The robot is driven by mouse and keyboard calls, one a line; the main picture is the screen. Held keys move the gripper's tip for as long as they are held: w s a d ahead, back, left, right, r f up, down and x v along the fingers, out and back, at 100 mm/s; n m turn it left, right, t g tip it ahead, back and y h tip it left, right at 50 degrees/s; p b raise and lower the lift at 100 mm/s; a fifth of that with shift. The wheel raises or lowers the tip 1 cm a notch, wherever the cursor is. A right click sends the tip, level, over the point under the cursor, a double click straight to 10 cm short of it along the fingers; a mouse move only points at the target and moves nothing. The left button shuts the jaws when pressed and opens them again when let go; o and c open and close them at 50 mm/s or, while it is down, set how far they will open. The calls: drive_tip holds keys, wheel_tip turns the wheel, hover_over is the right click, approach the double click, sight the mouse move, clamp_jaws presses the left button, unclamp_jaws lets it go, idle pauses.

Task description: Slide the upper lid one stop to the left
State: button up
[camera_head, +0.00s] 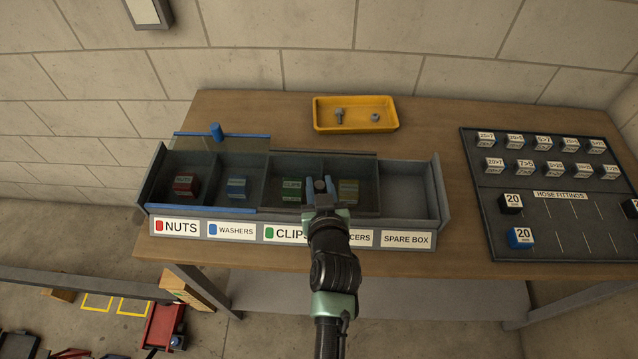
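The long grey compartment box (432,190) stands on the table. A clear lid with blue edges (215,209) and a blue knob (217,132) covers the two left compartments, nuts and washers. A second clear lid with dark edges (322,153) covers the middle compartments, clips and spacers. Which lid lies higher is hard to tell. My gripper (320,186) is over the dark-edged lid, near the divider between clips and spacers. Its fingers stand apart with a small dark piece between them. Whether they grip it is unclear. My wrist hides part of the front labels.
The spare compartment at the box's right end is uncovered and empty. A yellow tray (355,126) with bolts stands behind the box. A dark hose-fittings board (565,240) with several labelled blocks lies to the right. Wooden table (430,105) shows between them; a block wall is behind.

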drive_tip(key=o, duration=0.4)
drive_tip(key=shift+s, duration=0.1)
drive_tip(key=b+v, duration=0.1)
drive_tip(key=v, duration=1.2)
drive_tip(key=shift+f, duration=0.1)
